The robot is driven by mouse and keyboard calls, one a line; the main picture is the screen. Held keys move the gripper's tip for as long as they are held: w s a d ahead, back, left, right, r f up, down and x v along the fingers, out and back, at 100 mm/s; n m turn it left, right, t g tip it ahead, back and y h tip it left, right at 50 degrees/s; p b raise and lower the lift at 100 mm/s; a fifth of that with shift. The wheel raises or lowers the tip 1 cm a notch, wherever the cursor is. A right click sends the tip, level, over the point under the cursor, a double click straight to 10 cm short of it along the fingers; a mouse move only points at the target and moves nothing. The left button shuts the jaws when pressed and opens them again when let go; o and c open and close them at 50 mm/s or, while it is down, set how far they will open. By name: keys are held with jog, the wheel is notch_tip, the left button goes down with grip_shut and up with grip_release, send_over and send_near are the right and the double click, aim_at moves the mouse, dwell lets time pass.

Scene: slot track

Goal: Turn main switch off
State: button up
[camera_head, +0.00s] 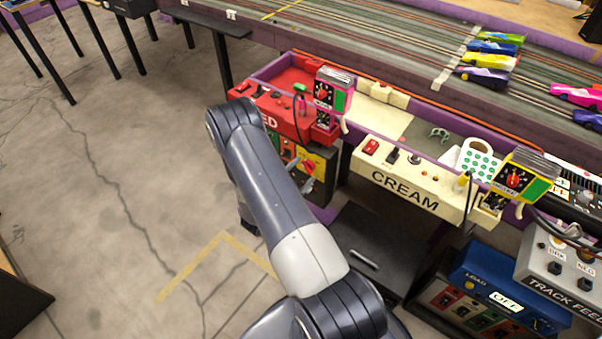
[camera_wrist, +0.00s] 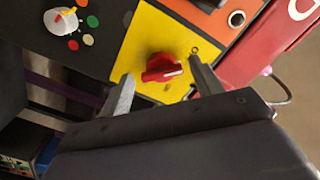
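The main switch looks like a red rotary knob (camera_wrist: 162,68) with a white pointer mark on a yellow plate (camera_wrist: 135,52). In the wrist view the pointer lies roughly level, toward the right. In the head view the knob (camera_head: 309,167) is small on the front of a dark box under the red station. My gripper (camera_wrist: 161,72) is open, with one finger on each side of the knob. I cannot tell whether the fingers touch it or stop short of the plate. In the head view my gripper (camera_head: 300,175) is right at this panel.
A round white dial (camera_wrist: 61,21) with coloured dots sits beside the yellow plate. The red station (camera_head: 300,117) is above, and the cream station (camera_head: 400,185) is to the right. A blue box (camera_head: 500,285) stands lower right. Open concrete floor (camera_head: 110,190) lies to the left.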

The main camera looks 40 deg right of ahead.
jog(key=shift+o, duration=0.5)
jog(key=v, duration=1)
jog(key=shift+s+a, duration=0.2)
jog(key=shift+a, duration=0.15)
jog(key=x, duration=1.1)
jog(key=shift+a, duration=0.15)
